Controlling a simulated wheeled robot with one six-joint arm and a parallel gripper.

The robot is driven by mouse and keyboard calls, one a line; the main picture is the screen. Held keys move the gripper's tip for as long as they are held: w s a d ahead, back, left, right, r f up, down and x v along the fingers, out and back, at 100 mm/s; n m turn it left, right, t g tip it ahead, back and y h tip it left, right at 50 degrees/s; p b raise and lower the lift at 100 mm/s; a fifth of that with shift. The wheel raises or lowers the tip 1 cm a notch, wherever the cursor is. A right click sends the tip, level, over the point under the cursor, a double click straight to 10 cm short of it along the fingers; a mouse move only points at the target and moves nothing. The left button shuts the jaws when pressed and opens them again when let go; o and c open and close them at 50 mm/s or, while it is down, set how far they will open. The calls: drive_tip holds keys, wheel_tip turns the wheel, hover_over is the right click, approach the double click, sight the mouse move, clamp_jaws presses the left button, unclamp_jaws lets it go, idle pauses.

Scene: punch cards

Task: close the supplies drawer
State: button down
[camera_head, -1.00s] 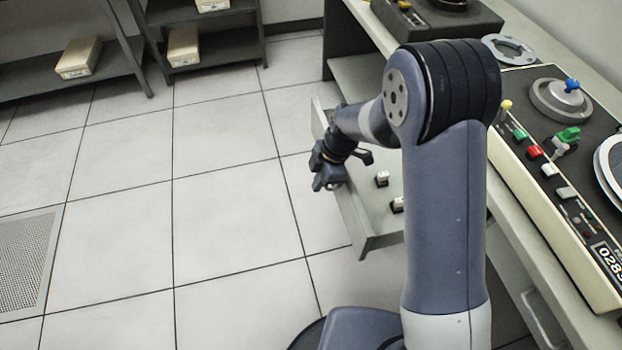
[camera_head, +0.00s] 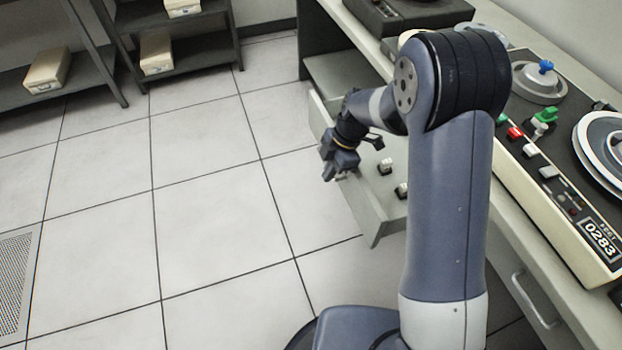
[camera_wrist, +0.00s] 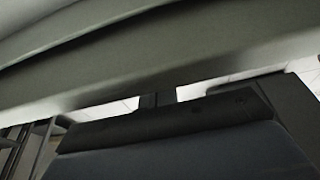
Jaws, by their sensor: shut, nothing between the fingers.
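The supplies drawer (camera_head: 366,222) is a grey-green drawer that stands pulled out from under the desk. Small white-and-dark items (camera_head: 386,166) lie inside it. My gripper (camera_head: 328,176) is at the drawer's outer front side, low and close against its front panel; I cannot tell from the head view whether it touches. In the wrist view the drawer's grey-green panel (camera_wrist: 200,60) fills the upper part, right in front of my gripper (camera_wrist: 158,98). The gripper is shut and holds nothing. My arm hides part of the drawer.
The desk (camera_head: 505,240) carries a console (camera_head: 565,205) with coloured switches and reels. A handle (camera_head: 535,300) of another drawer shows lower right. Shelves (camera_head: 190,55) with boxes stand at the back left. The tiled floor (camera_head: 210,225) left of the drawer is clear.

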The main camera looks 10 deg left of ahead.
drive_tip(key=w+d, duration=0.2)
drive_tip(key=d, duration=0.1)
drive_tip(key=w+d+b, duration=0.1)
drive_tip(key=w+d, duration=0.1)
drive_tip(key=d, duration=0.2)
drive_tip(key=w+d, duration=0.3)
drive_tip(key=d, duration=0.1)
drive_tip(key=shift+d+b, duration=0.1)
drive_tip(key=shift+b, duration=0.3)
